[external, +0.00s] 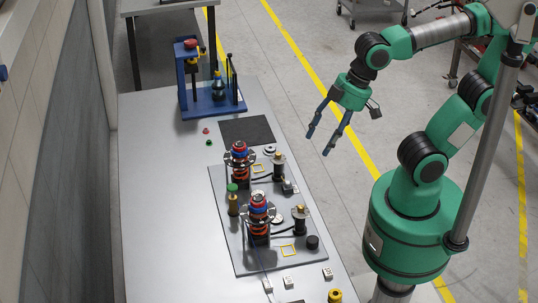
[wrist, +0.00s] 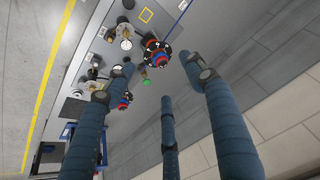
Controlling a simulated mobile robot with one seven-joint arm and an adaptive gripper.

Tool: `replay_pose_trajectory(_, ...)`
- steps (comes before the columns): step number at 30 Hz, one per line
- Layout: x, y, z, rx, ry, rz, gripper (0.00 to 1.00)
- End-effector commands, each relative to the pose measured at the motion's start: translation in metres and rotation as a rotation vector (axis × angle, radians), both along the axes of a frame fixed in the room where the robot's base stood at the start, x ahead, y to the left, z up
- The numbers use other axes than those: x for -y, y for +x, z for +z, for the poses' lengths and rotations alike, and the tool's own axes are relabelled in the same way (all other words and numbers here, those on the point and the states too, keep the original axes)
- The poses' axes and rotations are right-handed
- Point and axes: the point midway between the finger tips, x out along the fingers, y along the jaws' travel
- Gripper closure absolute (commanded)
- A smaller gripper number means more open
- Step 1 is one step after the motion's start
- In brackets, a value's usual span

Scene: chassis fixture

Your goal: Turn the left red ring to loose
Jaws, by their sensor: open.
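Two upright strut units with red and blue rings at the top and orange-red coils below stand on a grey plate (external: 225,225). The far unit's red ring (external: 239,145) is toward the back of the plate; the near unit's red ring (external: 259,196) is toward the front. I cannot tell from the pictures which is called left. Both units also show in the wrist view, one at the upper middle (wrist: 156,50) and one beside a finger (wrist: 125,101). My gripper (external: 318,145) is open and empty, right of the bench and apart from both units. Its fingers (wrist: 158,72) show spread in the wrist view.
A green-capped brass post (external: 233,200) stands close left of the units. Black posts (external: 300,220) stand to their right. A blue stand (external: 210,95) is at the back of the bench. The bench's left side (external: 160,210) is clear.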

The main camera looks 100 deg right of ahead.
Motion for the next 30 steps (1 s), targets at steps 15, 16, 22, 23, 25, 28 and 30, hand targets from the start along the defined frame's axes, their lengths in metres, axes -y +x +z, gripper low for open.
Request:
replay_pose_trajectory(15, 0.031, 0.109, -0.019, -0.228, 0.117, -0.403, 0.45)
replay_pose_trajectory(16, 0.033, 0.115, -0.024, -0.242, 0.123, -0.429, 0.45)
replay_pose_trajectory(22, 0.048, 0.150, -0.051, -0.323, 0.150, -0.590, 0.45)
replay_pose_trajectory(23, 0.050, 0.154, -0.055, -0.332, 0.152, -0.612, 0.45)
replay_pose_trajectory(25, 0.055, 0.162, -0.065, -0.354, 0.158, -0.656, 0.45)
replay_pose_trajectory(28, 0.059, 0.170, -0.077, -0.377, 0.164, -0.707, 0.45)
replay_pose_trajectory(30, 0.061, 0.174, -0.082, -0.386, 0.166, -0.730, 0.45)
